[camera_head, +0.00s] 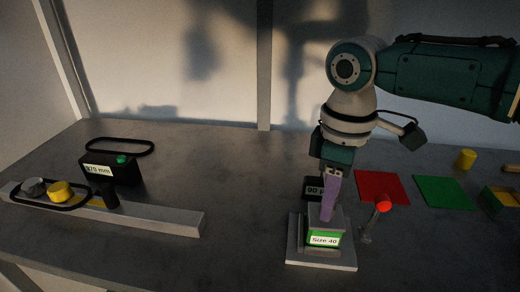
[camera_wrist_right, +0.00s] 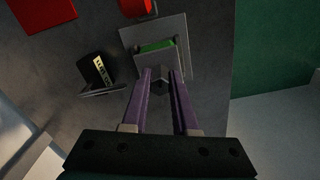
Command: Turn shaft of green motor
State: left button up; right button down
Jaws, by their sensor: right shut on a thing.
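A green block labelled "Size 40" (camera_head: 324,240) sits on a pale square base plate (camera_head: 312,262), with a grey part over its top. I cannot tell for sure that it is the green motor. My right gripper (camera_head: 326,218) points down at it from above. In the right wrist view, its purple fingers (camera_wrist_right: 161,82) close around a small dark hexagonal piece (camera_wrist_right: 160,86), beside the block's green face (camera_wrist_right: 157,46). The fingers hide much of this piece in the head view. My left gripper is not in view.
A lever with a red ball (camera_head: 383,203) stands just right of the base. A black labelled box (camera_head: 314,187) is close behind it. Red (camera_head: 381,186) and green (camera_head: 443,191) mats lie to the right. A rail (camera_head: 160,217) with pulleys and a black box (camera_head: 125,173) are left.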

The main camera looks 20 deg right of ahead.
jog(key=c, duration=0.7)
grip_release()
notch_tip(320, 180, up, 10)
jog(key=shift+p, duration=0.35)
